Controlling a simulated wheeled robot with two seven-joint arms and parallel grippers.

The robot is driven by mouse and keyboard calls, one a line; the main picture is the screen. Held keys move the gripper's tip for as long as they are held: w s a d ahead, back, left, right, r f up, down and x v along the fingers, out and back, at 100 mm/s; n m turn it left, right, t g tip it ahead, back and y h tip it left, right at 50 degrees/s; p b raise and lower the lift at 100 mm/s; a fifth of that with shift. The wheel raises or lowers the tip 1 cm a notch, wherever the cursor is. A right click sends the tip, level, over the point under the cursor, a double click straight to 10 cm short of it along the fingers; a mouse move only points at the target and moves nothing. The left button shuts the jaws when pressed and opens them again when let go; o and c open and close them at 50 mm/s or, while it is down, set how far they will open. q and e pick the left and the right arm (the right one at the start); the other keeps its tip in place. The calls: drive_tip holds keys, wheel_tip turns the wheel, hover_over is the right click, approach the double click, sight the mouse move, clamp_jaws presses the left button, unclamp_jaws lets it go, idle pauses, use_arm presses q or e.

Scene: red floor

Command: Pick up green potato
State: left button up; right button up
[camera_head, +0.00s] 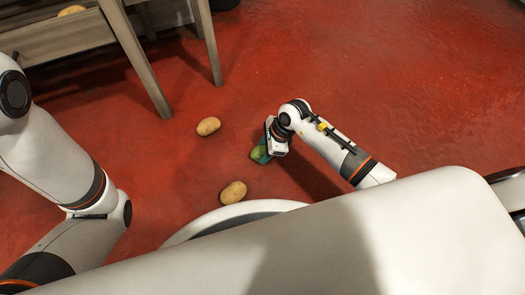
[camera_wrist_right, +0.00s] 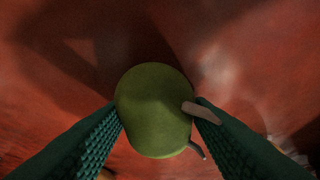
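The green potato (camera_wrist_right: 154,108) is between the two dark green ribbed fingers of my right gripper (camera_wrist_right: 158,112) in the right wrist view. Both fingertips meet its sides, and the gripper looks shut on it. Brown sprout-like bits show at its right side. In the head view the green potato (camera_head: 257,153) is mostly covered by my right gripper (camera_head: 262,150), low over the red floor. I cannot tell whether the potato touches the floor. My left arm comes in at the left of the head view, but its gripper is not seen.
Two tan potatoes lie on the red floor, one (camera_head: 208,126) left of my right gripper and one (camera_head: 233,192) near my base. A wooden table (camera_head: 62,40) with legs stands at the upper left, with another potato (camera_head: 71,10) on it. The floor at the upper right is clear.

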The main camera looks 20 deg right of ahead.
drive_tip(key=shift+c, duration=0.7)
